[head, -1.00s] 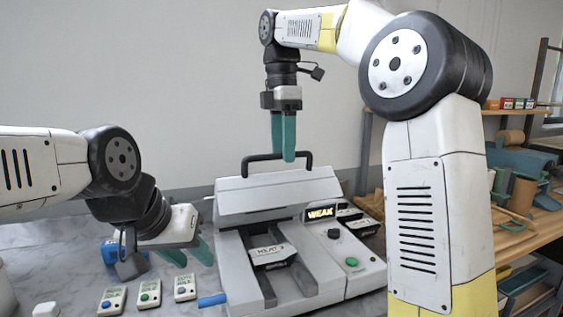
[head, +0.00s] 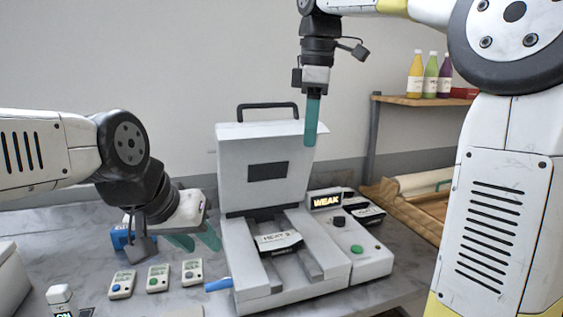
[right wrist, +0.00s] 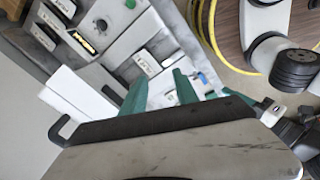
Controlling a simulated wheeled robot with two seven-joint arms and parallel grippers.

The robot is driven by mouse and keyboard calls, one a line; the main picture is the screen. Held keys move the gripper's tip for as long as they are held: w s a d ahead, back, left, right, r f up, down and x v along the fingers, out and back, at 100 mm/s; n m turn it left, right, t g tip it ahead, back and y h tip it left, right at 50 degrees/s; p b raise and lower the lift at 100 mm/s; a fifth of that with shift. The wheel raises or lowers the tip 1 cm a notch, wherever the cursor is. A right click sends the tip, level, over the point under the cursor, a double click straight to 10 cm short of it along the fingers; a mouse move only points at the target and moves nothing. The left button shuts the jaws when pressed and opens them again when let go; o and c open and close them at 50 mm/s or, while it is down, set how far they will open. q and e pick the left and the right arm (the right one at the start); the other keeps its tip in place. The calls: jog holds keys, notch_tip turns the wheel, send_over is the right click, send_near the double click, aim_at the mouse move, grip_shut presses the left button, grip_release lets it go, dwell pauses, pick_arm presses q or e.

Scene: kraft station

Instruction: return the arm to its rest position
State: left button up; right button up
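My right gripper (head: 312,125) hangs fingers-down in the air in the head view, at the right edge of the machine's raised lid (head: 245,185). I cannot tell if it touches the lid. Its two teal fingers (right wrist: 160,92) stand apart with nothing between them in the right wrist view. My left gripper (head: 196,241) is low over the table, left of the machine, its teal fingers spread and empty. The grey machine (head: 345,285) has a black handle (head: 267,106) on its lid, a lit WEAK display (head: 326,202) and a labelled dark-and-white block (head: 281,243) in its channel.
Several small button boxes (head: 158,278) lie in front of the left gripper, and a blue object (head: 120,236) sits behind it. A blue-tipped piece (head: 218,285) is at the machine's left side. Bottles (head: 430,75) stand on a shelf at the right.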

jog(key=s+d+f+m+t, duration=0.2)
jog(key=s+d+f+m, duration=0.2)
jog(key=s+f+m, duration=0.3)
jog(key=s+d+f+m+t+y, duration=0.1)
jog(key=s+d+f+m+t, duration=0.2)
jog(key=s+f+m, duration=0.4)
notch_tip(320, 180, down, 3)
jog(key=shift+s+d+r+m+y, duration=0.15)
jog(key=shift+s+d+m+y, duration=0.25)
jog(key=shift+m, duration=0.6)
pick_arm(q)
jog(key=shift+o, duration=0.4)
dwell(0.9)
